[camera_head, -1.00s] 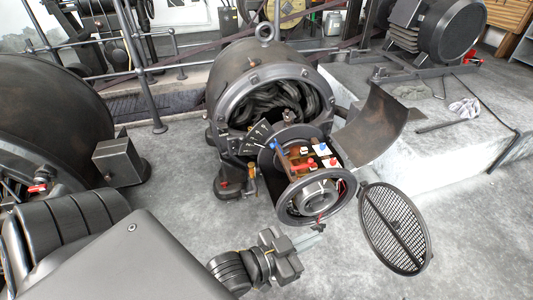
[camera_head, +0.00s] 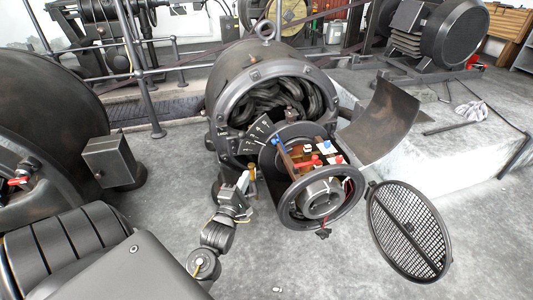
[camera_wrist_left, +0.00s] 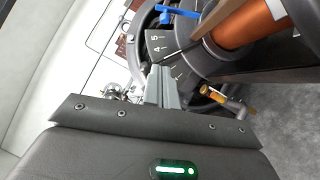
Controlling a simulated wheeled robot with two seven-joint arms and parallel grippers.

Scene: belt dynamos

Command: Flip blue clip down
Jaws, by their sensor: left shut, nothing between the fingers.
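The opened dynamo (camera_head: 222,92) stands mid-picture in the head view, with its round end part and terminal board (camera_head: 313,157) swung out in front. The small blue clip (camera_head: 277,142) is at the upper left of that board. In the left wrist view the blue clip (camera_wrist_left: 178,12) shows at the top, beside a copper-coloured cylinder (camera_wrist_left: 248,27). My left gripper (camera_head: 243,180) is at the dynamo's lower left, below and left of the clip and apart from it. Its fingers (camera_wrist_left: 164,78) are shut and empty, near a black numbered scale plate. My right gripper is not in view.
An oval mesh cover (camera_head: 408,232) stands open at the right, and a curved metal cover (camera_head: 384,122) is behind it. A grey box (camera_head: 112,160) on another machine is at the left. A brass-coloured fitting (camera_wrist_left: 213,95) is right of the fingers.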

